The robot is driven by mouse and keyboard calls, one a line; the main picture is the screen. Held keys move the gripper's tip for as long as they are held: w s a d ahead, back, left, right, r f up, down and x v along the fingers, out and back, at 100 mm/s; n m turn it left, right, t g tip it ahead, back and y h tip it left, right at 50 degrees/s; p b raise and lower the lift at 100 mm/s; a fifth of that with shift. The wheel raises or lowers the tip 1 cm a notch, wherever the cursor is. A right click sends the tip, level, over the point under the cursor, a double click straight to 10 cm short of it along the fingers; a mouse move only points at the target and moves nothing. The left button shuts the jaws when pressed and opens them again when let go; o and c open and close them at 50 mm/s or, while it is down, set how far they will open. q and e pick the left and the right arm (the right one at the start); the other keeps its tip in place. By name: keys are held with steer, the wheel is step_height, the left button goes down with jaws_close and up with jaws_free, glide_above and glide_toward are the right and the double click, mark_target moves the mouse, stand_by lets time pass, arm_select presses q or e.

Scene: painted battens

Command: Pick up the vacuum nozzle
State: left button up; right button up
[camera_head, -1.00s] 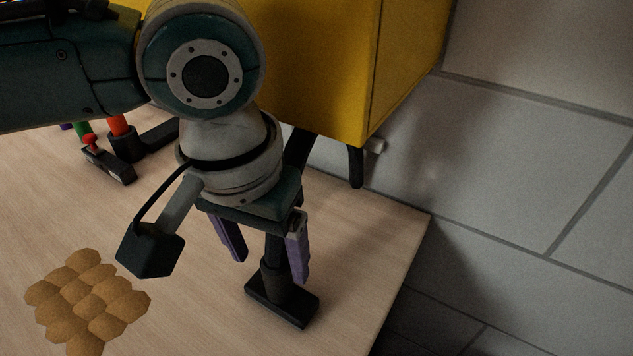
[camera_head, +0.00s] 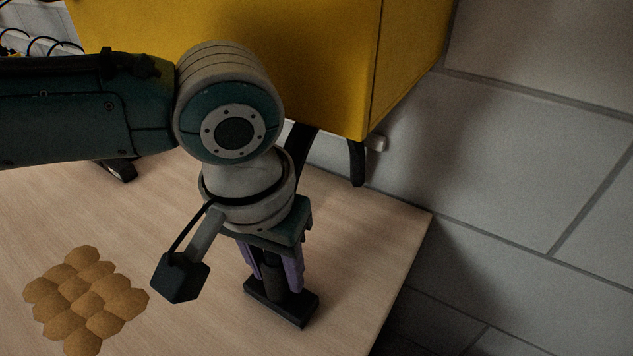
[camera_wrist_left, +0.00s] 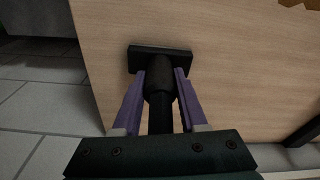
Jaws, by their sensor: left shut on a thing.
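The black vacuum nozzle (camera_head: 282,304) stands upright on the wooden table near its right edge, its flat foot on the tabletop. My left gripper (camera_head: 277,283) comes down over it from above, with its purple fingers shut on the nozzle's neck. In the left wrist view the nozzle (camera_wrist_left: 160,55) shows its wide foot at the top and its round neck between the two fingers of the left gripper (camera_wrist_left: 163,82). The nozzle's upper end is partly hidden by the gripper. My right gripper is not in view.
A golden-brown braided loaf (camera_head: 87,300) lies on the table (camera_head: 190,330) at the left. A yellow box-like body (camera_head: 330,60) on black legs stands behind the arm. The table's right edge is close to the nozzle, with grey tiles beyond. A dark item behind my arm is mostly hidden.

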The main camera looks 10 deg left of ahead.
mark_target(269, 262)
arm_select(q)
jaws_close()
steer(key=shift+r, duration=0.2)
steer(key=shift+r, duration=0.3)
steer(key=r, duration=0.2)
steer(key=shift+s+a+r+p, duration=0.2)
steer(key=shift+s+r+p, duration=0.1)
steer(key=shift+s+r, duration=0.1)
steer(key=s+a, duration=0.3)
steer(key=s, duration=0.5)
steer(key=s+a, duration=0.2)
steer(key=s, duration=0.6)
steer(key=shift+a, duration=0.4)
steer(key=shift+f, duration=0.1)
